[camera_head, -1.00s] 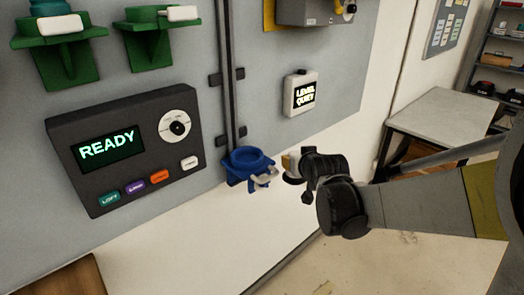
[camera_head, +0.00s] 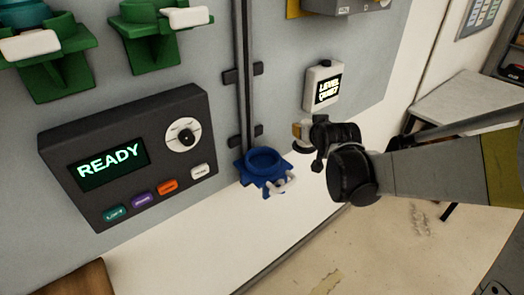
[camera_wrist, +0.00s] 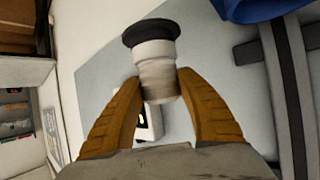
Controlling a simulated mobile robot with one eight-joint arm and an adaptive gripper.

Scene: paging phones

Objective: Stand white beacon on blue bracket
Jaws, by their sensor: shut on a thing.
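The white beacon (camera_wrist: 156,62), a short pale cylinder with a wide black disc at one end, is between the two tan fingers of my gripper (camera_wrist: 158,84) in the wrist view. The fingers are shut on its pale body, and the black disc points away from the palm. In the head view my gripper (camera_head: 303,131) is up and to the right of the blue bracket (camera_head: 265,164), apart from it.
A dark console (camera_head: 130,155) reading READY is on the wall panel left of the bracket. A dark vertical rail (camera_head: 244,90) runs above the bracket. A white LEVEL QUIET box (camera_head: 323,86) is just above my gripper. Green brackets (camera_head: 150,45) are at upper left.

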